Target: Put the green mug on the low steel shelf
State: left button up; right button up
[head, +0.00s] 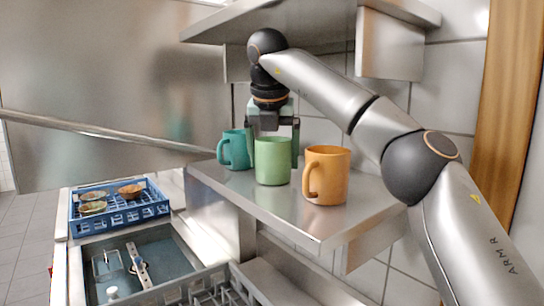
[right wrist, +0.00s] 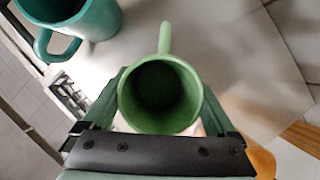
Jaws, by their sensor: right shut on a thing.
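The green mug (head: 272,162) is upright over the low steel shelf (head: 318,226), between a teal mug and an orange mug. I cannot tell whether its base touches the shelf. My right gripper (head: 272,138) comes from above and behind and is shut on the green mug. In the right wrist view the green mug (right wrist: 160,97) sits between the two fingers, its open top facing the camera and its handle pointing away from the gripper. My left gripper is not in view.
The teal mug (head: 235,149) stands left and the orange mug (head: 327,176) right, both close to the green mug. An upper steel shelf (head: 225,28) hangs above. A blue rack (head: 120,212) with bowls is lower left. The shelf's front right is clear.

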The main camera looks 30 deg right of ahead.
jog(key=shift+s+a+r, duration=0.15)
jog(key=shift+s, duration=0.25)
jog(key=shift+s+a+r, duration=0.15)
jog(key=shift+s, duration=0.2)
jog(key=shift+w+f, duration=0.35)
jog(key=shift+f, duration=0.05)
jog(key=o, duration=1.5)
jog(key=shift+d, duration=0.1)
jog(key=shift+c, duration=0.2)
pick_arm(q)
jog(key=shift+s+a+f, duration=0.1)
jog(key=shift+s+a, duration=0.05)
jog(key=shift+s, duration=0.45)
pick_arm(e)
jog(key=shift+s+r, duration=0.15)
